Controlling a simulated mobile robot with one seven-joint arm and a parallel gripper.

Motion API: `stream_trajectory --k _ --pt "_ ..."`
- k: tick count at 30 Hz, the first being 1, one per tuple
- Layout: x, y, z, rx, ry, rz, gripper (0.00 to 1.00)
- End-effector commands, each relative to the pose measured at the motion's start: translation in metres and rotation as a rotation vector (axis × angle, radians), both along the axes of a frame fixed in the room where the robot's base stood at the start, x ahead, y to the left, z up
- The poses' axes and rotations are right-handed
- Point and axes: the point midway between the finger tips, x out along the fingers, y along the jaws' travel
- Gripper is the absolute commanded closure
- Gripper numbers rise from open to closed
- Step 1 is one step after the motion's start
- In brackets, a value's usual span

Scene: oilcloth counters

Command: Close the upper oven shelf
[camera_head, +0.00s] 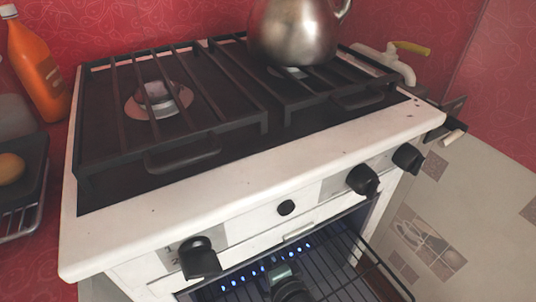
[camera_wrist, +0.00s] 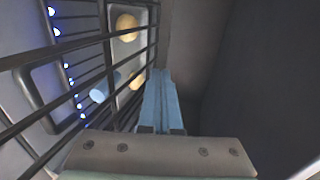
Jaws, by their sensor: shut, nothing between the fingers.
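The upper oven shelf is a dark wire rack (camera_head: 385,268) inside the open oven cavity, low in the head view. It runs down past the bottom edge of the picture, so its full extent is hidden. Its bars (camera_wrist: 60,43) cross the left side of the wrist view. My gripper's pale blue fingers (camera_wrist: 161,85) are together and empty in the wrist view, just right of the bars. I cannot tell whether they touch the rack. In the head view a dark part of my arm shows over the rack at the bottom; the fingertips are not clear there.
The white stove (camera_head: 250,200) has black knobs (camera_head: 363,179) along its front above the cavity. A metal kettle (camera_head: 293,32) stands on the burner grates. Blue lights line the oven. Yellowish round items (camera_wrist: 127,25) show beyond the bars. A tiled wall (camera_head: 470,210) borders the right.

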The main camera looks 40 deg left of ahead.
Motion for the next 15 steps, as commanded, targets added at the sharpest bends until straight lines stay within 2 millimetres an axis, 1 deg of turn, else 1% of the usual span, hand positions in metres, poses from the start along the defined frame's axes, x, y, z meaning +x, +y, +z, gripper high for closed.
stream_trajectory --k 1,5,15 --pt "0.002 0.006 -0.0013 0.0 -0.002 0.003 1.0" --pt "0.0044 0.0128 -0.0009 -0.001 0.001 0.001 1.0" --pt "0.0052 0.0142 0.0002 -0.001 0.0 0.0 1.0"
